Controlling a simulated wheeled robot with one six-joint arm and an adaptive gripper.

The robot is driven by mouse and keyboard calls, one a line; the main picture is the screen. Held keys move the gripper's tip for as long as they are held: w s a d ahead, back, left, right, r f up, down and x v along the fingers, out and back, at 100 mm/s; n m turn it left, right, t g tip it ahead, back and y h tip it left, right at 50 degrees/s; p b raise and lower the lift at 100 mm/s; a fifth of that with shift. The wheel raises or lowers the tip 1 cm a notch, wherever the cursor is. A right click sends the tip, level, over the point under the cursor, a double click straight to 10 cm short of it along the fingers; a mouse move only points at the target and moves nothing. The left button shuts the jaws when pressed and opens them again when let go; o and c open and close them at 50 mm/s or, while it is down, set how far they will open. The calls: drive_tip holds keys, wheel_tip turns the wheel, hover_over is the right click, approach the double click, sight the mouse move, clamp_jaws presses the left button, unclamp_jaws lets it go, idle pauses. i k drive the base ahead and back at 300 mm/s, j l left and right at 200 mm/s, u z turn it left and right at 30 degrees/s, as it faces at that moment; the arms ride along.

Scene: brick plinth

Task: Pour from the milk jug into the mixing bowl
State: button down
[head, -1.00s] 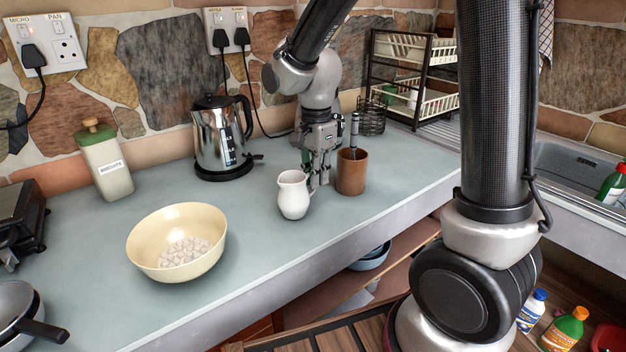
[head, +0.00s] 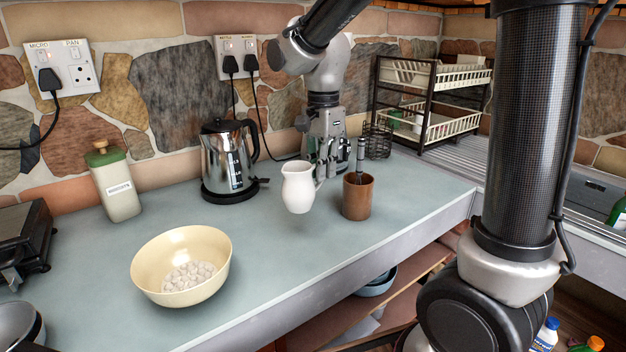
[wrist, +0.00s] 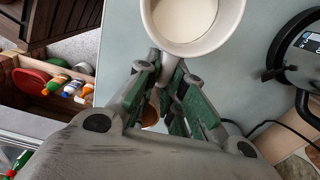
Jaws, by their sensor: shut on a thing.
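The white milk jug (head: 298,188) is upright above the counter, between the kettle and the brown cup. In the wrist view the jug (wrist: 243,12) shows from above with white milk (wrist: 185,18) inside. My gripper (head: 322,172) is shut on the jug's handle, and its green-padded fingers (wrist: 172,88) close around the handle in the wrist view. The cream mixing bowl (head: 150,262) stands on the counter at the left front, well left of the jug. Pale lumps (head: 190,275) lie in its bottom.
A steel kettle (head: 222,165) stands behind and left of the jug. A brown cup (head: 358,197) with a utensil stands close to its right. A green-lidded canister (head: 118,190) is at the back left. The counter (head: 255,260) between jug and bowl is clear.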

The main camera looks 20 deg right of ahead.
sight(184, 267)
drive_tip(key=k, duration=1)
